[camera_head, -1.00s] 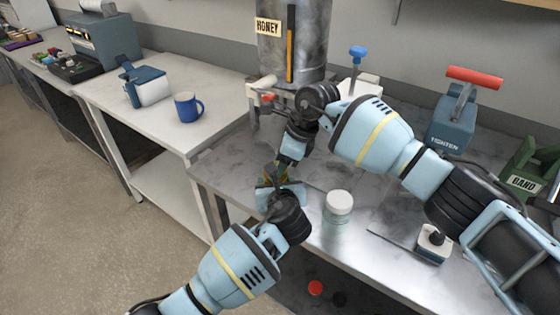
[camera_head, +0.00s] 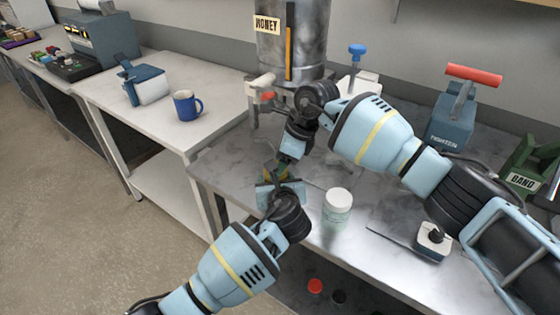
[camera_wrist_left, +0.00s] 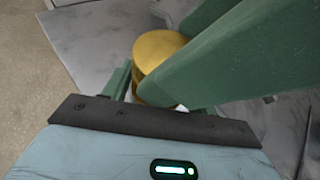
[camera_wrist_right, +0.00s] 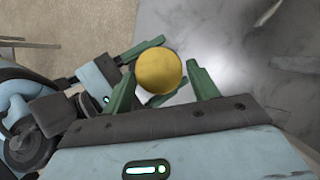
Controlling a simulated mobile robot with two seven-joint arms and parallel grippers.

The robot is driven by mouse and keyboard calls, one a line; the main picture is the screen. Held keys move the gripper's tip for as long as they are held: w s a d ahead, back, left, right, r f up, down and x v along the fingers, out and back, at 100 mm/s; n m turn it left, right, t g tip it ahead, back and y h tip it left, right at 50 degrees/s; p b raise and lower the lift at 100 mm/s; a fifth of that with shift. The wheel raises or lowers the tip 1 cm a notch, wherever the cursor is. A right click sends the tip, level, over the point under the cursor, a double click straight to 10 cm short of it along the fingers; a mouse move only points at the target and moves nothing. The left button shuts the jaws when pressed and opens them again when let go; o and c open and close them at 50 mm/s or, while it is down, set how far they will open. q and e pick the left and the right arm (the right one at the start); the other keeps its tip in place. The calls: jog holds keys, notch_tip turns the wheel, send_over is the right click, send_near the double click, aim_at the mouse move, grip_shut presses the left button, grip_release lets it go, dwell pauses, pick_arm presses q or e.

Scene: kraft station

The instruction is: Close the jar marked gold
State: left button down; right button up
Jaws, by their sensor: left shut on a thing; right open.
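The gold-lidded jar shows as a round gold lid (camera_wrist_right: 159,70) in the right wrist view, and the lid also shows in the left wrist view (camera_wrist_left: 160,52). My left gripper (camera_head: 276,180) is shut on this jar at the near left of the metal bench. Most of the jar body is hidden by the fingers. My right gripper (camera_wrist_right: 168,85) is open, with its green fingers on either side of the gold lid and a visible gap to it. In the head view the right gripper (camera_head: 290,155) meets the left one over the jar.
A white-lidded jar (camera_head: 338,205) stands just right of the grippers on the metal bench (camera_head: 230,165). A honey tank (camera_head: 300,45) stands behind. A tool marked TIGHTEN (camera_head: 452,120) and a green BAND tool (camera_head: 530,165) are at the right. A blue mug (camera_head: 187,105) is on the white table.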

jog(key=r, duration=0.4)
jog(key=shift+s+a+r, duration=0.15)
jog(key=shift+a+r, duration=0.1)
jog(key=shift+r, duration=0.05)
jog(key=shift+f, duration=0.1)
jog(key=shift+c, duration=0.4)
jog(key=n, duration=0.5)
jog(key=shift+w+a+h, duration=0.2)
jog(key=shift+h, duration=0.2)
jog(key=n, duration=0.4)
jog(key=r+n+h, duration=0.1)
jog(key=n, duration=0.1)
jog(key=shift+w+a+g, duration=0.1)
jog(key=shift+a+g, duration=0.1)
jog(key=shift+g, duration=0.1)
jog(key=n, duration=0.2)
jog(key=n+h, duration=0.1)
jog(key=n, duration=0.1)
jog(key=r+n, duration=0.1)
jog(key=n, duration=0.1)
jog(key=shift+a+h, duration=0.1)
jog(key=shift+h, duration=0.2)
jog(key=n, duration=0.2)
jog(key=r+n+h, duration=0.1)
jog(key=n, duration=0.2)
jog(key=shift+f, duration=4)
